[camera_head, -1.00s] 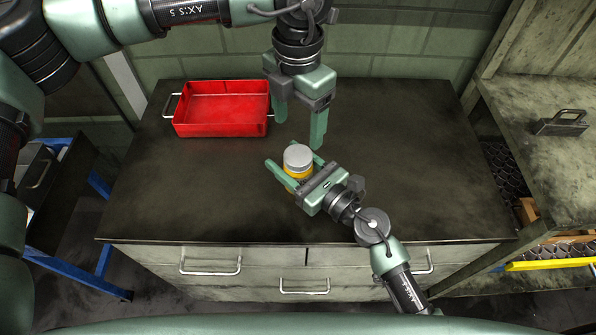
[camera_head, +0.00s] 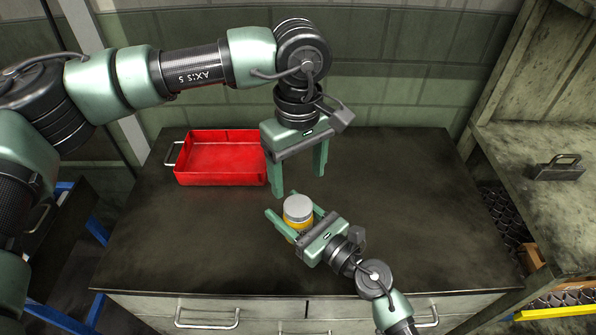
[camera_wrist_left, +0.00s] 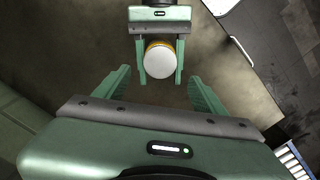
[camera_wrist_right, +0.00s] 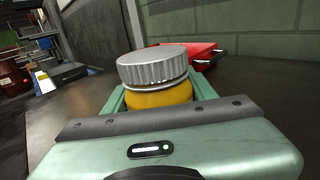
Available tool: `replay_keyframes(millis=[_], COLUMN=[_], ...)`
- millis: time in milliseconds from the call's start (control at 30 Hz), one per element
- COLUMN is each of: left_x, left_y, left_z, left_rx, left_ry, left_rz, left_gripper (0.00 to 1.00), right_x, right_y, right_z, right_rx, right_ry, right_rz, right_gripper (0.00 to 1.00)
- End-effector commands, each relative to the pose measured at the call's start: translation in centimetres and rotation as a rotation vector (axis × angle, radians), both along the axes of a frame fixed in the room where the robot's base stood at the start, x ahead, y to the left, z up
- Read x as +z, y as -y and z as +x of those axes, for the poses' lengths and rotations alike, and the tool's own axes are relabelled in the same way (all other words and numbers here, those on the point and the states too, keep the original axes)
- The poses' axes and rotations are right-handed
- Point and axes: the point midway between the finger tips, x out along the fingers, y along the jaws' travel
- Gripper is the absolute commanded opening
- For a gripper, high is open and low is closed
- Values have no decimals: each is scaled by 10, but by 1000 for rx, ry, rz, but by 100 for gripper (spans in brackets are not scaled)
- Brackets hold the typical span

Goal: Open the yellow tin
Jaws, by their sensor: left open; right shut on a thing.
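The yellow tin (camera_head: 293,236) stands upright on the dark worktop, with its ribbed grey lid (camera_head: 298,208) on top. In the right wrist view the lid (camera_wrist_right: 153,64) sits on the yellow body (camera_wrist_right: 158,96). My right gripper (camera_head: 293,214) is shut on the tin's body from the front right, one finger on each side. My left gripper (camera_head: 299,184) is open and empty above and behind the tin, fingers pointing down. In the left wrist view the lid (camera_wrist_left: 160,60) lies ahead of the left gripper's open fingers (camera_wrist_left: 163,88), not between them.
A red tray (camera_head: 222,160) with handles stands at the back left of the worktop (camera_head: 400,225). The worktop is clear to the right. A bench on the right carries a dark metal object (camera_head: 558,167). A wall runs behind.

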Motion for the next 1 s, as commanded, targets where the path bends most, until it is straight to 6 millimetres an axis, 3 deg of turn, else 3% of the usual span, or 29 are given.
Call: replay_keyframes(millis=[400, 600, 833, 1000], left_x=[0, 0, -2, -20], left_y=[0, 0, 0, -1], left_z=[0, 0, 0, 0], left_rx=[-895, -1219, -1379, -1392], left_ry=[0, -1, -1, -3], left_rz=[-1, -1, -1, -1], left_gripper=[70, 70, 70, 70], right_x=[0, 0, 0, 0], right_y=[0, 0, 0, 0], right_z=[0, 0, 0, 0], right_rx=[-1, -1, -1, 0], right_ry=[1, 1, 1, 1], right_rz=[-1, -1, -1, -1], right_gripper=[0, 0, 0, 0])
